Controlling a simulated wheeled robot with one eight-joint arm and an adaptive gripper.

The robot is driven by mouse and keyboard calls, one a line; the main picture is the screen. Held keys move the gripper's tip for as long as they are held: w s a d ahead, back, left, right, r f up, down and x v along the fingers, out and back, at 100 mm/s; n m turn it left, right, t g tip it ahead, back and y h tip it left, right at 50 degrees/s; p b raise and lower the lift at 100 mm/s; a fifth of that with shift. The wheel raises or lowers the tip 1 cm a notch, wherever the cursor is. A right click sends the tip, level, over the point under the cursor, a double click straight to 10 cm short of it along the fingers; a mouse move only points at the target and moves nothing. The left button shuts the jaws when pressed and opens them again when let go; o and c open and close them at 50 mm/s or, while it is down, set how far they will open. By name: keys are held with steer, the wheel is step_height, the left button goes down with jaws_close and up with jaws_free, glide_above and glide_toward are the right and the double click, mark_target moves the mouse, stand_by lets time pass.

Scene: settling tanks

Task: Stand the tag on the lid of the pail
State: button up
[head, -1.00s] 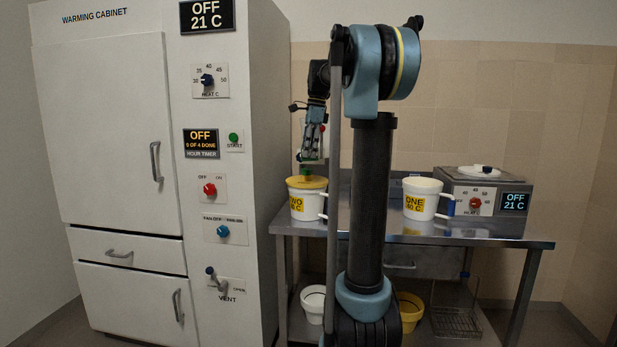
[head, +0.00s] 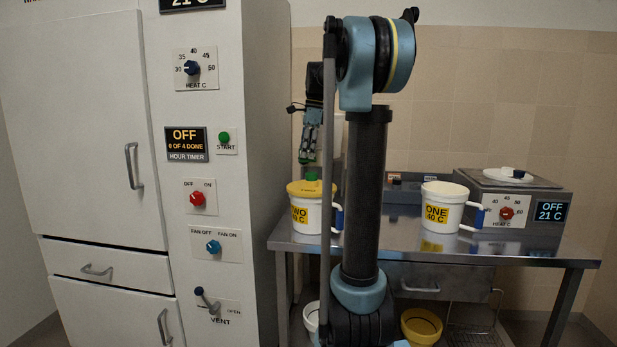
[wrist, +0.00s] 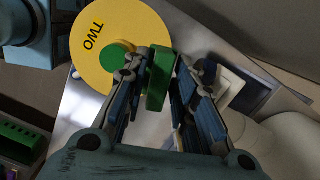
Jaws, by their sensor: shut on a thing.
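My gripper (head: 308,158) hangs above the white pail marked TWO (head: 300,215), shut on a green piece that I take for the tag (wrist: 158,85). In the wrist view the gripper (wrist: 163,65) has the upright green piece between its fingers. The pail's yellow lid (head: 301,188) carries a green round knob (wrist: 116,54) and the word TWO; it also shows in the wrist view (wrist: 125,22). The held tag is beside the knob in the wrist view; the gap between tag and lid cannot be judged. A second white pail marked ONE (head: 440,212) stands to the right.
The pails stand on a steel table (head: 400,250). A heater box (head: 510,205) is at the table's right end. The white warming cabinet (head: 100,150) rises close on the left. The tabletop between the pails is partly hidden by my arm.

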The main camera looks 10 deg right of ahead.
step_height(320, 180, down, 7)
steer(key=shift+f, duration=0.15)
stand_by(0.4)
steer(key=o, duration=0.7)
steer(key=r, duration=0.4)
steer(key=d+r, duration=0.1)
steer(key=r, duration=0.7)
steer(key=shift+d, duration=0.35)
steer(key=shift+s, duration=0.1)
